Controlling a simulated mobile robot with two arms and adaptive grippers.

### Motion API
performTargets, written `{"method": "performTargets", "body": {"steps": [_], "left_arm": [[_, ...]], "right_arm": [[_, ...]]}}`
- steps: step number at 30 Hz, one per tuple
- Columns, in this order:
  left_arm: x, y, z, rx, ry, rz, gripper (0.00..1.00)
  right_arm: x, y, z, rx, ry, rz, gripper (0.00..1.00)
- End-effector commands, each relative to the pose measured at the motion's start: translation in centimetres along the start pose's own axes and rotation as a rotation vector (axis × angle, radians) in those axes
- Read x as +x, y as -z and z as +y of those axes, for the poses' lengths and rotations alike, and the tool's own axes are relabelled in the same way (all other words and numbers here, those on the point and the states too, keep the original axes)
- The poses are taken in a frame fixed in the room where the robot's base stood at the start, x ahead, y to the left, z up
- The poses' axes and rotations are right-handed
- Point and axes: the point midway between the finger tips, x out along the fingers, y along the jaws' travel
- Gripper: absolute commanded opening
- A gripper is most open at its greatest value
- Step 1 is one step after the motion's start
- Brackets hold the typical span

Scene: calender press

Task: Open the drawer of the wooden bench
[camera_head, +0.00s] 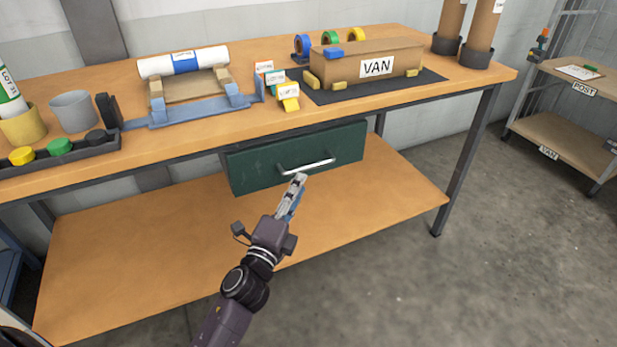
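The wooden bench (222,128) runs across the view with a dark green drawer (255,166) under its top. The drawer front sits beneath the bench's front edge and looks shut. Its pale metal bar handle (318,165) is on the middle of the front. My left gripper (298,181) is just below the handle in the picture, pointing up towards it. Its fingers look close together, seen nearly edge-on, so their opening is unclear. I cannot tell whether the fingertips touch the handle. No held object shows. My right gripper is out of view.
A lower shelf (130,265) spans the bench below the drawer. On top are a VAN box (345,66) on a dark mat, a white roll (160,66) on a stand, and a parts tray (85,150). A bench leg (462,165) stands at right; floor there is clear.

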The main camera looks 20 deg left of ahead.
Motion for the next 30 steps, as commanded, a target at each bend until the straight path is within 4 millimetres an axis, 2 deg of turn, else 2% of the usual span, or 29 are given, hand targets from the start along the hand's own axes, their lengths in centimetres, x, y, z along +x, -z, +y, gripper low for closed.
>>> {"method": "performTargets", "body": {"steps": [15,21,27,30], "left_arm": [[6.8,0.0,-0.1,-0.001,0.001,0.0,0.27],[7.6,0.0,-0.1,-0.002,0.0,0.0,0.27],[7.6,0.0,-0.1,-0.002,0.0,0.0,0.27],[7.6,0.0,-0.1,-0.002,0.0,0.0,0.17]], "right_arm": [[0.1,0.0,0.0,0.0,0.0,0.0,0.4],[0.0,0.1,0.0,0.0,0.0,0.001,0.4],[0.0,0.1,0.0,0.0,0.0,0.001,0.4],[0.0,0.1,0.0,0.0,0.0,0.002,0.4]]}}
